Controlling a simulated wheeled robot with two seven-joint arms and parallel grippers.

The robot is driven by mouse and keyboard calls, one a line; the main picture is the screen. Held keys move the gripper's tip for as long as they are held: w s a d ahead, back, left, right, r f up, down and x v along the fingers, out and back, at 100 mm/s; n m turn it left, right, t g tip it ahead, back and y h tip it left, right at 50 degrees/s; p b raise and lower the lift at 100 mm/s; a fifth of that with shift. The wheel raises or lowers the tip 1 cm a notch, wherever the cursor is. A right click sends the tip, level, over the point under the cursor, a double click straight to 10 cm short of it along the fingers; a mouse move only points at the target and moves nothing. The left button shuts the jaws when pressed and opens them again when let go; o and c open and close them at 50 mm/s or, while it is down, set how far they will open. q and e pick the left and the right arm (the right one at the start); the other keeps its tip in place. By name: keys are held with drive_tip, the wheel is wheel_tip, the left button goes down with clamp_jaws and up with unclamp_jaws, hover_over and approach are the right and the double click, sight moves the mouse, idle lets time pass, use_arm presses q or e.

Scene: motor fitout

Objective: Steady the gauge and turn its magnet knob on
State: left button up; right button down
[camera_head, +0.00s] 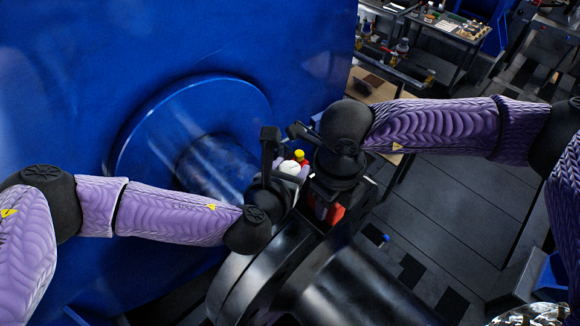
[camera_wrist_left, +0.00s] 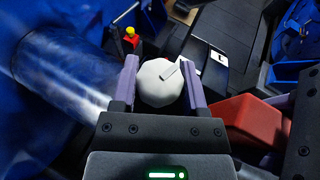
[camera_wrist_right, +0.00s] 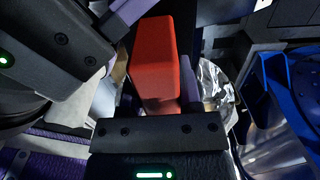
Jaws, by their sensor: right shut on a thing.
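The white round knob (camera_wrist_left: 160,88) has a short pale pointer on its face and sits between my left gripper's (camera_wrist_left: 160,80) purple fingers. Those fingers are open, one on each side, very close to it; contact is unclear. The knob also shows in the head view (camera_head: 290,168). A red block (camera_wrist_right: 153,62), which looks like the gauge's body, is between the fingers of my right gripper (camera_wrist_right: 157,92), which is shut on it. The block also shows in the left wrist view (camera_wrist_left: 240,120). No dial face is visible, and the join between knob and block is hidden.
A large blue housing (camera_head: 90,80) with a shiny shaft (camera_head: 200,155) fills the left. A dark metal cylinder (camera_head: 345,285) lies below the grippers. Benches with tools (camera_head: 455,25) are far behind.

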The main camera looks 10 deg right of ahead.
use_arm(q)
clamp_jaws()
drive_tip(key=shift+m+h, duration=0.3)
drive_tip(key=m+g+h, duration=0.5)
drive_tip(key=shift+m, duration=0.3)
drive_tip(key=m+g, duration=0.2)
drive_tip(key=m+g+h, duration=0.1)
drive_tip(key=m+g, duration=0.1)
drive_tip(key=shift+d+g+h, duration=0.1)
drive_tip(key=shift+g+h, duration=0.2)
drive_tip(key=shift+m+g, duration=1.7)
drive_tip(key=shift+g, duration=0.2)
drive_tip(key=shift+m, duration=0.3)
drive_tip(key=o, duration=0.7)
unclamp_jaws()
drive_tip(key=shift+o, duration=0.2)
